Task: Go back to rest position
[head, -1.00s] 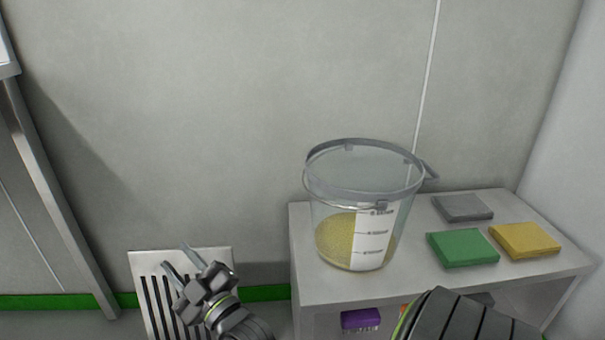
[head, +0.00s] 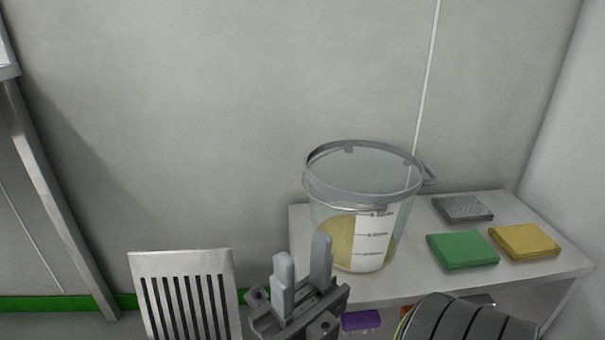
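My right gripper (head: 302,260) is at the bottom centre of the head view, fingers pointing up. Its two grey fingers are apart with nothing between them. It is in front of the table's left edge and overlaps the lower left of the clear bucket in the picture. My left gripper is not in view.
The clear bucket (head: 336,205) with yellow granules and a white scale label stands upright on a grey table (head: 415,283). Grey (head: 462,209), green (head: 462,250) and yellow (head: 525,241) flat blocks lie right of it. A purple item (head: 361,320) shows below. A slotted white panel (head: 182,262) is at left.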

